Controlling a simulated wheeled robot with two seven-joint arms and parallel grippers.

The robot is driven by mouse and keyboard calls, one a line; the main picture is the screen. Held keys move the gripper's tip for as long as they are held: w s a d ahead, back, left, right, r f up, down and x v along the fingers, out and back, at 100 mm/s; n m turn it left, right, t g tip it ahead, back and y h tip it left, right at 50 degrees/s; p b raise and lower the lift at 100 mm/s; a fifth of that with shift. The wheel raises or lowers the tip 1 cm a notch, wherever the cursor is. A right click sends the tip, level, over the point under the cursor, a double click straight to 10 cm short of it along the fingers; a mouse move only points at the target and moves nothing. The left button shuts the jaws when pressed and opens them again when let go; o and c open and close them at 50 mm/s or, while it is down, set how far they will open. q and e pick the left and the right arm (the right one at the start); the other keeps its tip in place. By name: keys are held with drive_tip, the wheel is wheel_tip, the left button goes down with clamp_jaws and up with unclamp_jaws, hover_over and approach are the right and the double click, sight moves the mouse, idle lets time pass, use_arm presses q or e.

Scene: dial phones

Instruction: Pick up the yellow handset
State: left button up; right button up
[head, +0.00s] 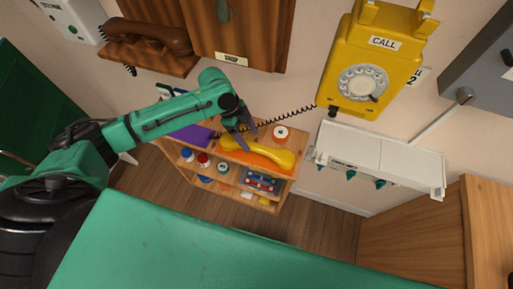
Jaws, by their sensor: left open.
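The yellow handset (262,154) lies on the top of a small wooden shelf, below and left of the yellow wall phone (371,62). A dark coiled cord runs from the phone's lower left toward the handset's left end. My left gripper (247,139) is above the handset's left half. Its dark fingers are apart and reach down around or just in front of the handset; I cannot tell if they touch it. My right gripper is not in view.
A white wall ledge (385,158) is at the right. A brown wooden phone (150,42) hangs upper left. Open floor (315,228) shows below.

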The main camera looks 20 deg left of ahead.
sight(255, 145)
use_arm(q)
drive_tip(key=x, duration=0.7)
clamp_jaws()
